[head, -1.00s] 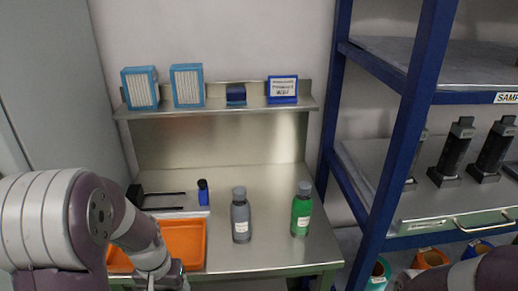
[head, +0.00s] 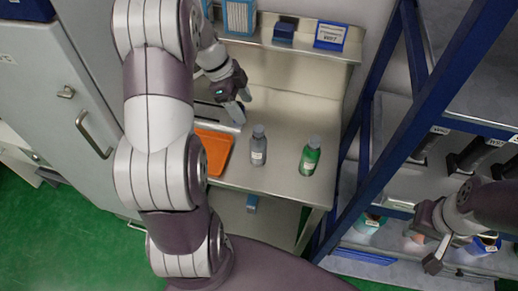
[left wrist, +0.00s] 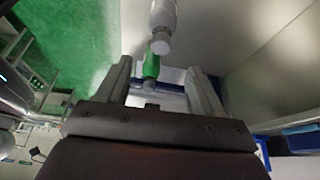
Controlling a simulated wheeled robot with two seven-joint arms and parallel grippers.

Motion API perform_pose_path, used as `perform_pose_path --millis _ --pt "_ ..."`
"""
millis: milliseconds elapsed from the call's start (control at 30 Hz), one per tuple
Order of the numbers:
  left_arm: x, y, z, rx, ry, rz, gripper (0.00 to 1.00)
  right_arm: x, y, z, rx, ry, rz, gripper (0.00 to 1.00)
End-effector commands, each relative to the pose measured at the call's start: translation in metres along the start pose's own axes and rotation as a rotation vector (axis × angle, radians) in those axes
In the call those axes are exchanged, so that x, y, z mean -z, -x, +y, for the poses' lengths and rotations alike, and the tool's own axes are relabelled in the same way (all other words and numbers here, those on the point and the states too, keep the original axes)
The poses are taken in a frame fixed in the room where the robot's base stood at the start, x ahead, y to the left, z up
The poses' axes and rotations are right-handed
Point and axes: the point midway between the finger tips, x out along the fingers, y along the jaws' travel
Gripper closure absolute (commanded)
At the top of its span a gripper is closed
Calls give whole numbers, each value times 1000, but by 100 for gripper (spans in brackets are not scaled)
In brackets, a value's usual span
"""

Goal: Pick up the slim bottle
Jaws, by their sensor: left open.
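A grey bottle (head: 258,147) with a grey cap and white label stands upright on the steel bench. A green bottle (head: 310,157) of similar size stands to its right. The pictures do not settle which one is the slim bottle. My left gripper (head: 240,104) is open and empty, up and left of the grey bottle and apart from it. In the left wrist view, the pale grey bottle (left wrist: 163,20) and, beyond it, the green bottle (left wrist: 151,66) appear between the spread fingers (left wrist: 160,86). My right gripper (head: 447,254) hangs at the lower right, far from both bottles.
An orange tray (head: 214,150) lies left of the grey bottle, partly behind my left arm. A back shelf holds a blue-white box (head: 239,17), a small blue box (head: 285,28) and a blue labelled box (head: 330,36). A blue rack (head: 400,155) stands close on the right.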

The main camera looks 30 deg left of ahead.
Motion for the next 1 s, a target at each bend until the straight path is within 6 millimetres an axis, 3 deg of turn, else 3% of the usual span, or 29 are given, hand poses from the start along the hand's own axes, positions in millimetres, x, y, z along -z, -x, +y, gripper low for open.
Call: perform_pose_path --millis 33,100,267,433,600,800,867,1000 --pt "-5 -26 0 0 -3 0 33 -3 -26 0 0 0 -2 62" --pt "-4 -39 0 0 -2 0 33 -5 -36 0 0 0 -2 62" --pt "0 -51 0 -1 1 0 33 -4 -29 0 0 0 -1 62" --pt "0 -74 3 -6 5 0 33 0 -5 0 0 0 0 62" --pt "-2 -100 2 -2 3 -1 33 0 -2 0 0 0 -1 62" --pt "-3 -103 2 0 3 -2 33 -1 -4 0 0 0 -1 62" --pt "-3 -103 2 0 3 -2 50 -1 -4 0 0 0 -1 62" --pt "-3 -103 2 0 3 -2 95 -1 -4 0 0 0 -1 62"
